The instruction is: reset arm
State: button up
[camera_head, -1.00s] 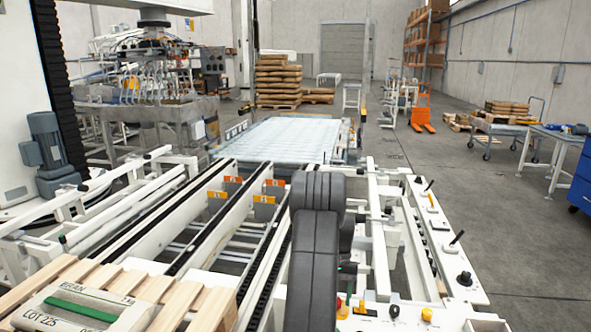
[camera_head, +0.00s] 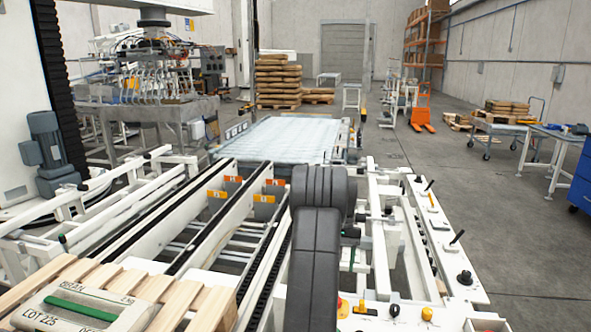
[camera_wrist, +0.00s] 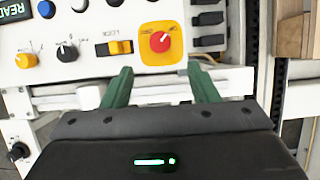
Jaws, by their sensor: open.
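My gripper (camera_wrist: 158,88) shows in the wrist view with its two green fingers spread apart and nothing between them. It is over the white frame of the machine, close to a control panel (camera_wrist: 90,22). A red knob on a yellow plate (camera_wrist: 161,40) lies just beyond the fingertips; I cannot tell whether anything touches. In the head view my dark grey arm stands in the lower middle, and it hides my gripper.
A conveyor frame (camera_head: 190,228) with black rails fills the middle. Open floor (camera_head: 480,200) lies to the right.

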jog(key=x, duration=1)
jog(key=shift+s+f, duration=0.1)
jog(key=shift+s, duration=0.05)
jog(key=shift+f+n, duration=0.25)
jog(key=shift+n, duration=0.05)
jog(key=n+h, duration=0.2)
jog(key=n, duration=0.2)
jog(key=shift+a, duration=0.15)
jog(key=n+b, duration=0.1)
jog(key=n, duration=0.1)
jog(key=n+h, duration=0.1)
jog(key=n, duration=0.1)
jog(key=shift+s+a+n+t+h+b, duration=0.1)
jog(key=shift+n+t+h+b, duration=0.2)
jog(key=shift+b, duration=0.05)
jog(key=n+b, duration=0.1)
jog(key=n, duration=0.1)
jog(key=n+t+h+b, duration=0.1)
jog(key=n, duration=0.2)
jog(key=shift+s+a+f+t+b, duration=0.1)
jog(key=shift+f+t+b, duration=0.05)
jog(key=shift+t+b, duration=0.2)
jog(key=n+t+b, duration=0.1)
jog(key=n, duration=0.1)
jog(key=shift+n+h, duration=0.3)
jog(key=shift+n, duration=0.1)
jog(key=shift+r+n+b, duration=0.2)
jog(key=shift+n+b, duration=0.3)
jog(key=shift+a, duration=0.1)
